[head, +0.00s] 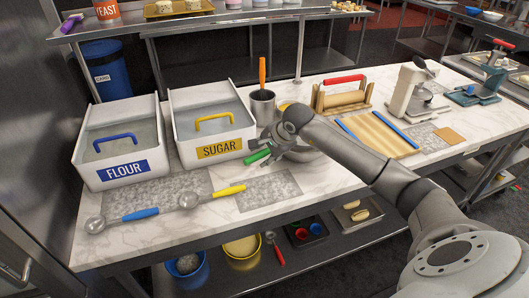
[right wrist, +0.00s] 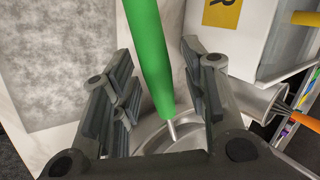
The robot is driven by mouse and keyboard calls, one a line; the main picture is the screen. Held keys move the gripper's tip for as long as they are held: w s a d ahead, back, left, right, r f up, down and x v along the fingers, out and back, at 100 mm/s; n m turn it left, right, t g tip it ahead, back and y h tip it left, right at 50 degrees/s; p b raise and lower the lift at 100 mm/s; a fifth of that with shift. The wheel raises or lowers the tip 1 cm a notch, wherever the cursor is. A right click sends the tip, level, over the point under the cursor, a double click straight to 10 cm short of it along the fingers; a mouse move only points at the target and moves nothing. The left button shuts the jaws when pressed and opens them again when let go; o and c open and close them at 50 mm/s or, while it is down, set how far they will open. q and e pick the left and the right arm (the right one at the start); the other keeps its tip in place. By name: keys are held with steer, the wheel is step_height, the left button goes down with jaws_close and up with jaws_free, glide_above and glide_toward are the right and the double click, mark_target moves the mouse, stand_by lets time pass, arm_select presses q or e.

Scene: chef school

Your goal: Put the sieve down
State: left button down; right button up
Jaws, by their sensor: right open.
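A green handle (head: 257,156), seemingly the sieve's, sticks out to the left beside the metal bowl (head: 304,155) in the head view. The sieve's head is hidden behind my right gripper (head: 264,147). In the right wrist view the green handle (right wrist: 150,45) runs between the two spread fingers of my right gripper (right wrist: 158,65), with gaps on both sides. The handle's thin metal end points down toward a round metal rim (right wrist: 150,135). My right gripper is open. My left gripper is not in view.
Flour bin (head: 121,142) and sugar bin (head: 210,122) stand left. Two measuring scoops, with blue (head: 140,214) and yellow (head: 229,191) handles, lie in front. A metal utensil pot (head: 262,106) stands behind the gripper. A wooden board (head: 377,134) lies right. The front grey mat (head: 268,189) has clear room.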

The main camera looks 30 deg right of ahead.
steer(key=shift+r, duration=0.1)
steer(key=shift+r+p, duration=0.6)
steer(key=shift+p, duration=0.2)
steer(key=shift+s+d+r, duration=0.1)
steer(key=shift+s+r, duration=0.05)
steer(key=shift+r, duration=0.1)
steer(key=b+v, duration=0.3)
steer(key=v, duration=0.8)
steer(key=shift+s, duration=0.15)
